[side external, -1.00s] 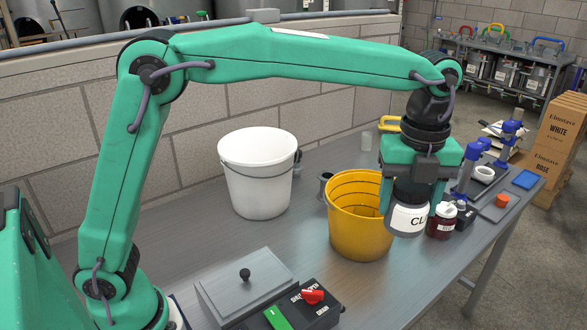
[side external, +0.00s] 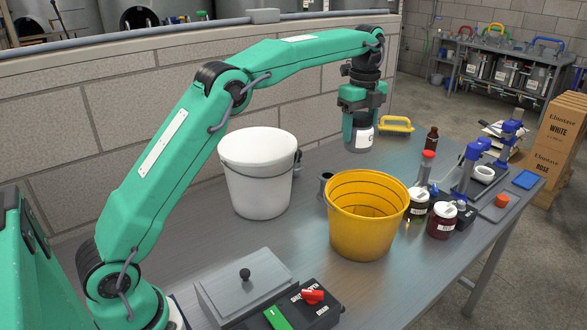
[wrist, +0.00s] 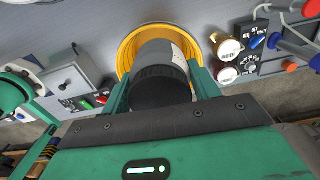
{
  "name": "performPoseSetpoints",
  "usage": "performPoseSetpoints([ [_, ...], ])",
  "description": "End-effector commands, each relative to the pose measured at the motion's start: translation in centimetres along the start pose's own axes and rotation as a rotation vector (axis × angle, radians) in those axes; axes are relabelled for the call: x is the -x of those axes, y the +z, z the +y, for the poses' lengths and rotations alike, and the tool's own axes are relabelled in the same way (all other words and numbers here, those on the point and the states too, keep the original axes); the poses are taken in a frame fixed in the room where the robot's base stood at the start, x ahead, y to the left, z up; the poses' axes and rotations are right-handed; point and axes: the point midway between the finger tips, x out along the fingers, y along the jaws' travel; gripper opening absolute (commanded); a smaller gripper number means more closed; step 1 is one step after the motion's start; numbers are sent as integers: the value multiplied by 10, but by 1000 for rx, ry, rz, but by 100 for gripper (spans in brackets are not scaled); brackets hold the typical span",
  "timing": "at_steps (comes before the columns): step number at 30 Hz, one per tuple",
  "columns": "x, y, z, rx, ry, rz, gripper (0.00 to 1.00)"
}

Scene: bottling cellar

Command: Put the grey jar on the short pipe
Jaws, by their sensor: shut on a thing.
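My gripper (side external: 360,128) is shut on the grey jar, which has a white label with dark print. The jar (side external: 358,146) hangs upright, clear above the back of the table, behind the yellow bucket. In the wrist view the jar (wrist: 160,70) sits between the fingers of my gripper (wrist: 160,88). A short grey pipe stub (side external: 326,183) stands on the table between the white and yellow buckets, partly hidden by the yellow one. The jar is above it and to its right in the side view.
A white bucket (side external: 258,182) and a yellow bucket (side external: 362,235) stand mid-table. A grey fitting (side external: 298,158) is mostly hidden behind the white one. Labelled jars (side external: 442,222), a brown bottle (side external: 431,138) and a yellow-handled tool (side external: 396,124) are to the right. A switch box (side external: 312,305) is in front.

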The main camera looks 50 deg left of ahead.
Motion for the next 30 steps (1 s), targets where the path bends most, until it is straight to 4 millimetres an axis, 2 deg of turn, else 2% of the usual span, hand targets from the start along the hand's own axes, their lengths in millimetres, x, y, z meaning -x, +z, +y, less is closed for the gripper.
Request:
performPoseSetpoints([
  [6,-2,29,-4,61,-3,0,30],
  [21,-45,26,-4,54,-1,0,30],
  [30,-51,26,-4,54,-3,0,30],
])
